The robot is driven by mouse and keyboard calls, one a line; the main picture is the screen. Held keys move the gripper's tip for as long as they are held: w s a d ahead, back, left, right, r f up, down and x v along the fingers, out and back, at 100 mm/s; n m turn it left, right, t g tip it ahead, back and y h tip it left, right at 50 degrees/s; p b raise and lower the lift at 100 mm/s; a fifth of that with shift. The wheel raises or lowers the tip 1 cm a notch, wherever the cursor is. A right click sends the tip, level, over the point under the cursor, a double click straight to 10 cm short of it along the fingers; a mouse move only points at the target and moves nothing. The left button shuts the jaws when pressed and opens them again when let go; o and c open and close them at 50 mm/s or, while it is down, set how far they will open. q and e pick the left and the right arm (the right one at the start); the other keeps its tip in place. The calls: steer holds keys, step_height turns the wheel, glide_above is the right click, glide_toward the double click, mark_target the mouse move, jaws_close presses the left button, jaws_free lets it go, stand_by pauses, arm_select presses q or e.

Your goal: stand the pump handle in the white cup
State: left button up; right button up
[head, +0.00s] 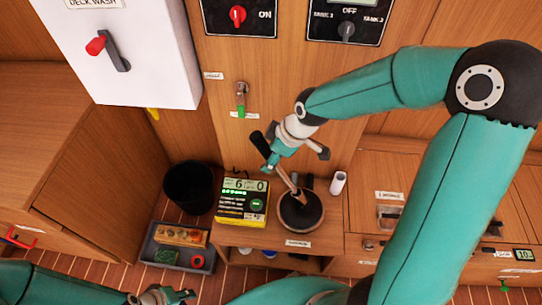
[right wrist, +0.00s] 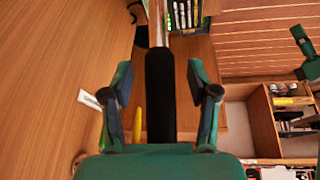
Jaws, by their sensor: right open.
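The white cup (head: 338,182) stands on the small wooden counter in the head view. A black bar, which looks like the pump handle, lies between the fingers in the right wrist view (right wrist: 160,95). A dark rounded end beside my right gripper in the head view (head: 258,144) may be the same bar. My right gripper (head: 273,163) is open, above and left of the cup; I cannot tell whether its fingers touch the bar. My left gripper (head: 172,296) is low at the left, away from the cup; its jaws are too small to read.
A black bin (head: 190,187) and a grey tray (head: 163,261) of small parts are further left. A tap (head: 241,92) juts from the panel above.

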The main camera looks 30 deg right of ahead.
steer(key=shift+w+a+f, duration=0.1)
steer(key=shift+w+f, duration=0.1)
steer(key=shift+f, duration=0.25)
jaws_close()
steer(key=shift+r+p, duration=3)
steer(key=shift+r, duration=1.25)
